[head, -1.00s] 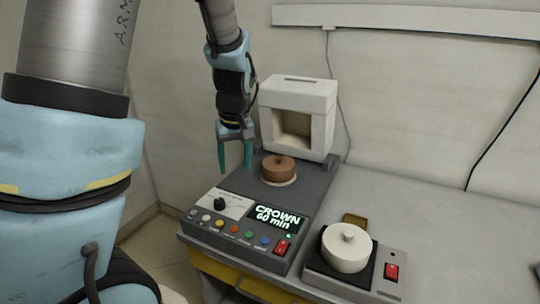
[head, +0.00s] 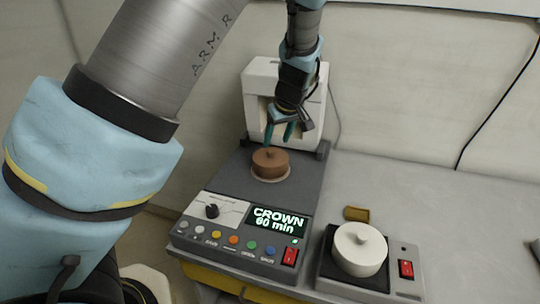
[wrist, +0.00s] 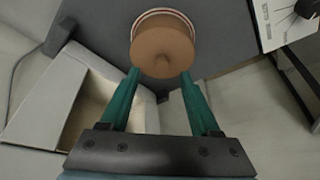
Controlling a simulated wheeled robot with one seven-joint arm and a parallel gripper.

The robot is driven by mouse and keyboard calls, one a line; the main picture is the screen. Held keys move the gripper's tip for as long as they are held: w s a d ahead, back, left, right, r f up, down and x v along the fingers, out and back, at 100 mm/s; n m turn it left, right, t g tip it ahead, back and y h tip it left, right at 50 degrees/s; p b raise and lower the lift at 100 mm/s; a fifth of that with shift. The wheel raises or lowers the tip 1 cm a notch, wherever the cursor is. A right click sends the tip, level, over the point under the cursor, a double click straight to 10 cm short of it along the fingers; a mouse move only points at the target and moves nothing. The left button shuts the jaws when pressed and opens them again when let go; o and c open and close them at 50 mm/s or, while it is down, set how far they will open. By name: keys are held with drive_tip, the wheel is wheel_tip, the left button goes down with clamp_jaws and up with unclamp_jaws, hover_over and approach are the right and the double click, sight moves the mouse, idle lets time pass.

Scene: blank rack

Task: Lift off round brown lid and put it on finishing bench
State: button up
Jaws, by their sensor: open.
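The round brown lid (head: 270,158) has a small knob on top and sits on a pale round rim on the dark top of the machine with the CROWN display. In the wrist view the lid (wrist: 163,48) lies just beyond the fingertips, roughly centred between them. My gripper (head: 279,143) is open and empty, with its green fingers pointing down above and slightly behind the lid. The fingers also show in the wrist view (wrist: 160,75). What lies under the lid is hidden. I cannot tell which surface is the finishing bench.
A white box-shaped unit with an opening (head: 262,75) stands behind the lid, close to my gripper. A cream lidded pot (head: 359,255) sits on a small unit with a red switch at right. A small brown block (head: 356,213) lies behind it. The grey bench top (head: 430,200) has free room.

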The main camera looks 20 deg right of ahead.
sight(271, 150)
drive_tip(key=shift+w+a+p+x, duration=0.15)
drive_tip(key=shift+p+x, duration=0.55)
drive_tip(key=shift+x, duration=0.75)
drive_tip(key=shift+w+a+p+x, duration=0.15)
drive_tip(key=shift+p+x, duration=0.5)
drive_tip(key=shift+x, duration=0.8)
drive_tip(key=shift+d+r, duration=0.1)
drive_tip(key=shift+r, duration=0.05)
drive_tip(key=shift+c, duration=0.3)
clamp_jaws()
